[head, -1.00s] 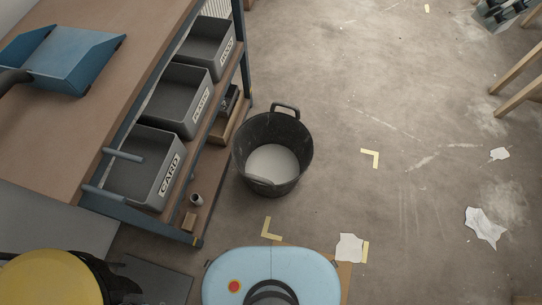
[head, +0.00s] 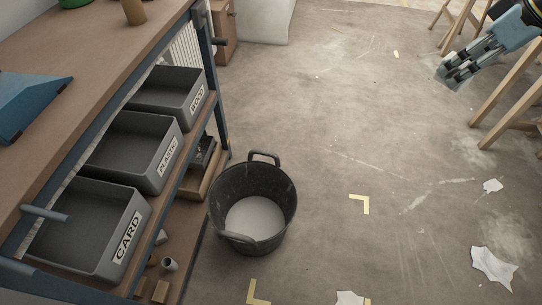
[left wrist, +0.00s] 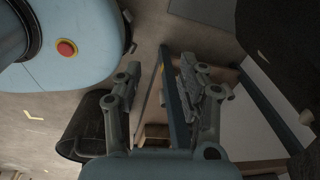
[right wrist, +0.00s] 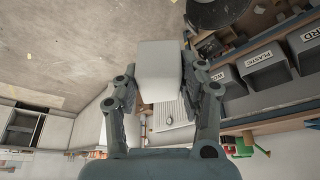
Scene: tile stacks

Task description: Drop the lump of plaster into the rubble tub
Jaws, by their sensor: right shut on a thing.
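The rubble tub (head: 215,200) is a black bucket with two handles, standing on the floor beside the shelf unit, with a pale bottom inside. It also shows at the top of the right wrist view (right wrist: 215,12) and as a dark shape in the left wrist view (left wrist: 82,125). My right gripper (head: 455,75) is at the upper right of the head view, well away from the tub. In the right wrist view, it is shut on the lump of plaster (right wrist: 160,72), a pale block between its fingers. My left gripper (left wrist: 163,95) has its fingers apart and holds nothing.
A workbench (head: 110,45) with grey bins (head: 125,150) labelled CARD, PLASTIC and WOOD stands left of the tub. Wooden legs (head: 505,90) stand near my right gripper. Paper scraps (head: 493,267) and yellow corner marks (head: 360,205) lie on otherwise open floor.

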